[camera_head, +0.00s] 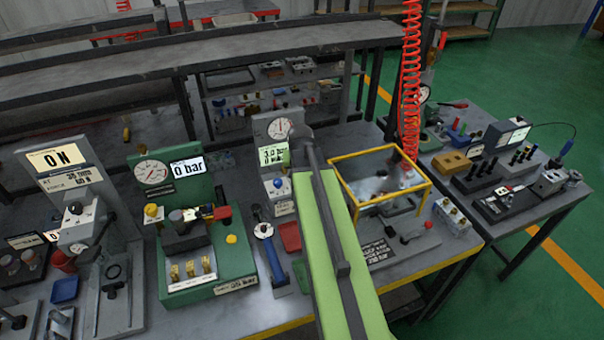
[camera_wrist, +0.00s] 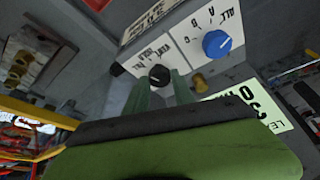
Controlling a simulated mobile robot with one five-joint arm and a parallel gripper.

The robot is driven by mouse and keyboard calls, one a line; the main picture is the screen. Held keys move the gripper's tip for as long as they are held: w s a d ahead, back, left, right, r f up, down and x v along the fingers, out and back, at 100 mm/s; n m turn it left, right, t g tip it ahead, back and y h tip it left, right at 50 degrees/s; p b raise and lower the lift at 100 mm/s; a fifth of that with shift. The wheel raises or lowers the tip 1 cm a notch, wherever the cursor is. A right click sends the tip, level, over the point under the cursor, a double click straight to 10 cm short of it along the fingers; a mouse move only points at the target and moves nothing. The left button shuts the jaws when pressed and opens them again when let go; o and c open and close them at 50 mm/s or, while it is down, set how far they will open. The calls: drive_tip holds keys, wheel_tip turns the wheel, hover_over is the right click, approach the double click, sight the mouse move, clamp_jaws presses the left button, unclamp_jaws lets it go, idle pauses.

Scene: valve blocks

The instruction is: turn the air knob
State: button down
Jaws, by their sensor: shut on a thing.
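In the wrist view a small black knob (camera_wrist: 158,77) with a white pointer mark sits on a white label plate (camera_wrist: 150,58) with upside-down lettering too small to read surely. My gripper (camera_wrist: 157,82) has its two green fingers on either side of this knob and is shut on it. A blue knob (camera_wrist: 216,43) on the neighbouring plate is apart from my fingers. In the head view the grey panel (camera_head: 262,130) has a round gauge, a lit display (camera_head: 272,155) reading about 3.0 bar and a blue knob (camera_head: 278,184). My green arm hides my gripper and the black knob there.
A yellow-framed clear box (camera_head: 385,180) stands right of my arm. A green valve block (camera_head: 190,240) with a 0 bar display stands to the left. A red coiled hose (camera_head: 410,80) hangs behind the box. In the wrist view a brass-coloured fitting (camera_wrist: 199,82) is close beside my fingers.

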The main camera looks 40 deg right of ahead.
drive_tip(key=shift+a+m+g+h, duration=0.1)
drive_tip(key=shift+m+g+h, duration=0.25)
drive_tip(key=shift+m, duration=1.15)
drive_tip(key=c, duration=1.1)
unclamp_jaws()
drive_tip(key=shift+o, duration=0.2)
drive_tip(key=p+v, duration=1.6)
drive_tip(key=v, duration=0.1)
drive_tip(key=shift+r, duration=0.2)
drive_tip(key=shift+w+a, duration=0.1)
drive_tip(key=shift+w, duration=0.05)
